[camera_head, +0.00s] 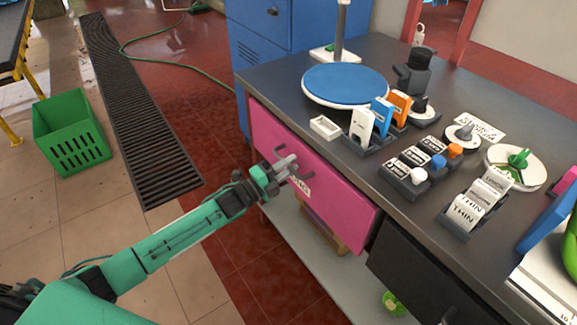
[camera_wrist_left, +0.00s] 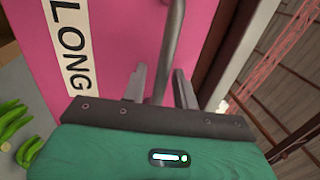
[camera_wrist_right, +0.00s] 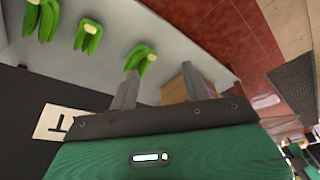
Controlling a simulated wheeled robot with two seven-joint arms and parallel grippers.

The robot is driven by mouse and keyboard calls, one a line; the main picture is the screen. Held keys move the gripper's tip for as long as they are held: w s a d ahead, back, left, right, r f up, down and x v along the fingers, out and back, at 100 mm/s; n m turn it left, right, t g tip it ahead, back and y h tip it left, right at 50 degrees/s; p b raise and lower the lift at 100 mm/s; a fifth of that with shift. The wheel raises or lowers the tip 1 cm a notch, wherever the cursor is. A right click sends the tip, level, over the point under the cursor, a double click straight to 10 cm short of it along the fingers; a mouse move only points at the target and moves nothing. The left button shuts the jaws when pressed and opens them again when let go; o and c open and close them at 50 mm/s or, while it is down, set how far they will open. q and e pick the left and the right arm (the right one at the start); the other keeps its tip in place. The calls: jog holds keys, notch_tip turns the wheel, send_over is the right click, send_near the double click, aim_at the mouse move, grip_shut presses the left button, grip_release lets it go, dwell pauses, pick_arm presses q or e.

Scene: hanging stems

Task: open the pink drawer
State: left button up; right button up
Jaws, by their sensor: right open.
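The pink drawer (camera_head: 330,195) is in the front of the dark worktop, with its front close to the table edge; I cannot tell whether it stands slightly out. In the left wrist view its pink front (camera_wrist_left: 120,30) carries a white label reading LONG (camera_wrist_left: 70,45). Its grey bar handle (camera_wrist_left: 172,45) runs between the two fingers of my left gripper (camera_wrist_left: 160,88). In the head view the left gripper (camera_head: 289,167) is at the handle; whether the fingers press on the bar is unclear. My right gripper (camera_wrist_right: 160,88) is open and empty, low before a black drawer front.
The black drawer (camera_head: 425,275) is right of the pink one. Under it, a grey shelf (camera_head: 285,240) holds green bunches (camera_wrist_right: 88,35) and a wooden block (camera_wrist_right: 178,88). The worktop carries a blue turntable (camera_head: 345,83) and labelled blocks. A green crate (camera_head: 70,135) stands on the floor left.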

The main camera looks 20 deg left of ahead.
pick_arm(q)
grip_shut()
dwell(0.3)
